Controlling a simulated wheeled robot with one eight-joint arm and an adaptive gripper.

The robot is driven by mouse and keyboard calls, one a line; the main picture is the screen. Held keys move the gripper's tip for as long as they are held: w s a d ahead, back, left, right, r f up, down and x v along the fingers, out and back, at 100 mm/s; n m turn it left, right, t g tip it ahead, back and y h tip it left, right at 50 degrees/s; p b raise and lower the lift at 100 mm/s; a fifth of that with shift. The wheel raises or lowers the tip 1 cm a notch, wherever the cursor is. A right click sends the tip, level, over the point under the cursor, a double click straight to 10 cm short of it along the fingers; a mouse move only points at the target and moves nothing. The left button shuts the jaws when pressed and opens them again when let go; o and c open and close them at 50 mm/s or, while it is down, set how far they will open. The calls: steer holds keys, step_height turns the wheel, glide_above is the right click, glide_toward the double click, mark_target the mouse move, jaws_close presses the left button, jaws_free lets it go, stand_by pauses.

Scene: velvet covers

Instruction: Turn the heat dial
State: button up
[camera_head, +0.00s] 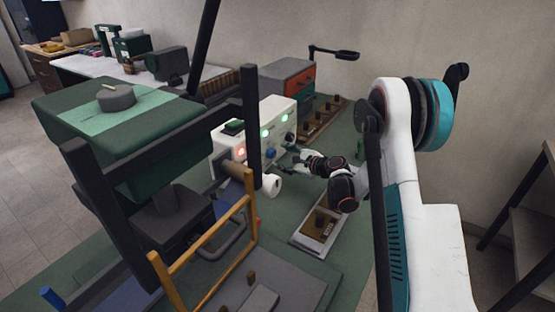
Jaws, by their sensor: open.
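A cream control box (229,145) stands on the green work surface. Its front has a red light, green lights and small knobs. A blue knob (271,153) sits low on that front; I cannot tell which knob is the heat dial. My gripper (289,152) is open, just to the right of the blue knob, close to the box front. My arm reaches in from the right. The gripper covers part of the right end of the front, and the gap between fingers and knobs is too small to judge.
A grey box with an orange front (297,84) stands behind the control box. A tray (314,236) lies on the surface below my wrist. A wooden frame (207,250) and a dark green press-like machine (95,105) stand at left. A white roll (272,185) sits in front of the control box.

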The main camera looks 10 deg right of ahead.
mark_target(274, 155)
steer(key=shift+b+x, duration=0.45)
steer(key=shift+x, duration=1.85)
steer(key=c, duration=1.1)
